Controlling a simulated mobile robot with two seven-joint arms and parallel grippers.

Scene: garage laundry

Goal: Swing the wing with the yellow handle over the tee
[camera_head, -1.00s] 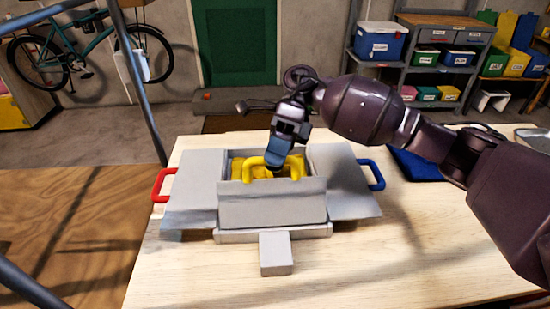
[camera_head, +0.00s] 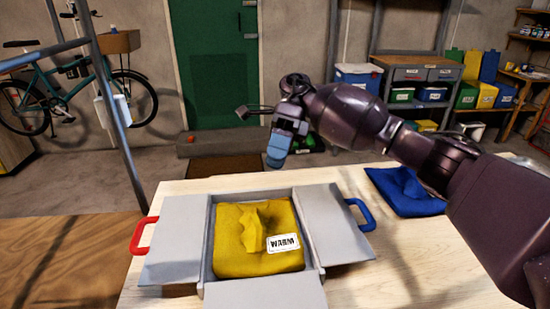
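A yellow tee (camera_head: 240,255) with a white "WARM" label lies bunched in the middle of a grey folding board. The left wing (camera_head: 176,250) with the red handle (camera_head: 138,236) and the right wing (camera_head: 337,220) with the blue handle (camera_head: 366,213) lie spread outward. The front wing (camera_head: 262,294) slopes or lies toward the bottom edge, off the tee; its yellow handle is out of view. My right gripper (camera_head: 277,155) hangs beyond the board, above its far side, touching nothing visible. Its blue fingertips overlap, so their opening is unclear. My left gripper is not in view.
A blue cloth (camera_head: 405,190) lies on the wooden table (camera_head: 430,250) right of the board, below my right arm. A metal post (camera_head: 120,110) stands at the left. Shelves with bins (camera_head: 410,75) stand at the back right.

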